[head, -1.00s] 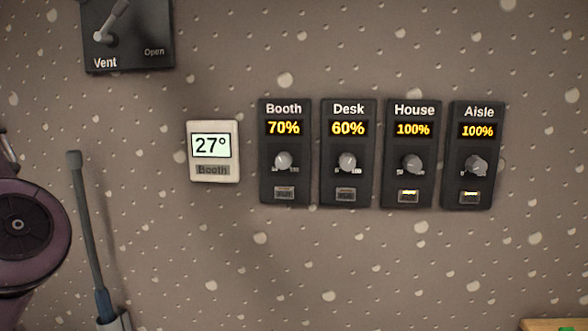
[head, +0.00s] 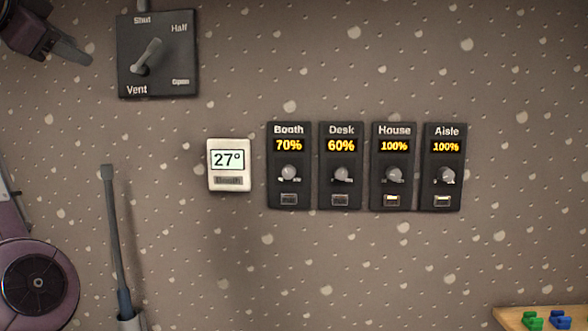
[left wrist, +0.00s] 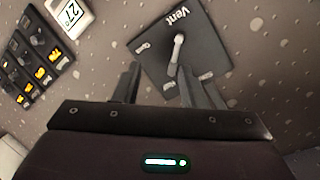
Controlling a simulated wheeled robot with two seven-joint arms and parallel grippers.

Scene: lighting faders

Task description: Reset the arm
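My left gripper (head: 66,46) is at the top left of the head view, left of the black Vent panel (head: 180,80) and apart from it. In the left wrist view its two fingers (left wrist: 168,88) are spread with nothing between them. The Vent panel (left wrist: 205,60) lies beyond the fingers there. Its grey lever (head: 147,56) tilts up and right, toward the Half label. My purple arm link (head: 38,283) shows at the lower left. My right gripper is in neither view.
A white 27° display (head: 228,166) is on the wall beside dimmers: Booth (head: 289,195) 70%, Desk (head: 341,190) 60%, House (head: 393,190) 100%, Aisle (head: 443,190) 100%. A grey rod (head: 115,230) stands at left. A wooden surface (head: 510,317) holds green and blue pieces.

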